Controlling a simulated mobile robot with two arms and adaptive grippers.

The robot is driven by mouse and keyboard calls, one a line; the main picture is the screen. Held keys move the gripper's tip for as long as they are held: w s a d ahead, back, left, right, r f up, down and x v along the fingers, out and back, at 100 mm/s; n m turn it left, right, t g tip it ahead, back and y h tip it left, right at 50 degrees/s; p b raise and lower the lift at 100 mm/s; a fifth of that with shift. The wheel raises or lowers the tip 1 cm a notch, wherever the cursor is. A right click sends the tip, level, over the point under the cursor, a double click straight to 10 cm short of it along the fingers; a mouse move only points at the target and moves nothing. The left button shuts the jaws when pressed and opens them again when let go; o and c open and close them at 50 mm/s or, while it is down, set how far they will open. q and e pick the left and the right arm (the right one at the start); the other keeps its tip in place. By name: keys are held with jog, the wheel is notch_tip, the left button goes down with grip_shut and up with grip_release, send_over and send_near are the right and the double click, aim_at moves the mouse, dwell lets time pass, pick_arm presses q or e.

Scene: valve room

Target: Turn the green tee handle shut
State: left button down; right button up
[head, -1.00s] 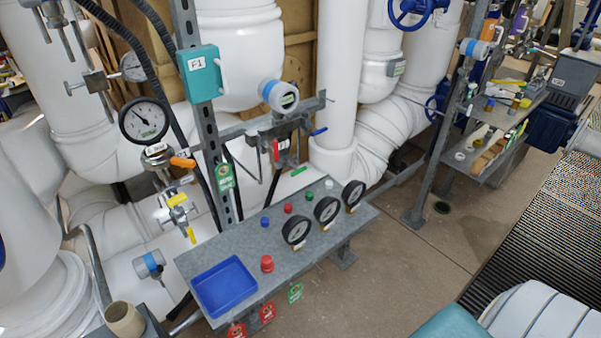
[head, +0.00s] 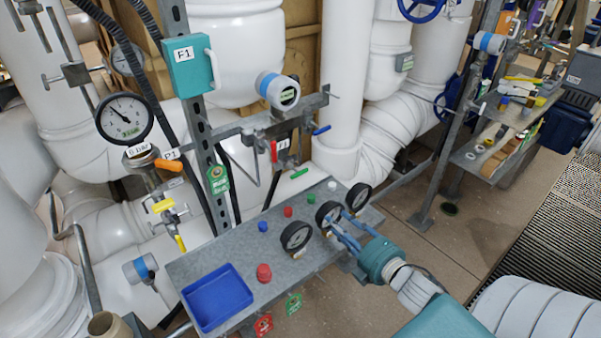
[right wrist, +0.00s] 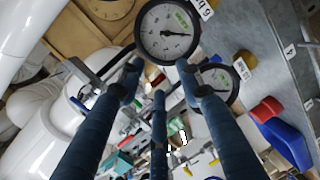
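The green tee handle (head: 299,173) shows in the head view as a small green bar, low in front of the white pipes and above the back edge of the grey bench. My right gripper (head: 340,224) is over the right end of the bench, beside the black gauges, in front of the handle and to its right. Its blue fingers are spread, with nothing between them. In the right wrist view the fingers (right wrist: 158,77) also stand apart, with a gauge beyond their tips. I cannot pick out the green handle there. My left gripper is not in view.
The grey bench (head: 200,268) bears a blue tray (head: 217,298), a red knob (head: 263,273), small coloured caps and three upright gauges (head: 296,236). A red lever (head: 274,151) and a blue-tipped lever (head: 321,130) are above the handle.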

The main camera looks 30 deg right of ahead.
aim_at(301, 173)
notch_tip(301, 173, up, 10)
jog(key=w+a+r+n+t+y, duration=0.1)
jog(key=w+a+n+t+y, duration=0.1)
jog(key=w+a+n, duration=0.15)
jog(key=w, duration=0.3)
jog(key=w+p, duration=0.1)
jog(key=w, duration=0.2)
jog(key=w+p, duration=0.1)
jog(key=w, duration=0.2)
jog(key=shift+w+a+f, duration=0.1)
jog(key=shift+f, duration=0.25)
jog(key=shift+c, duration=0.5)
grip_shut()
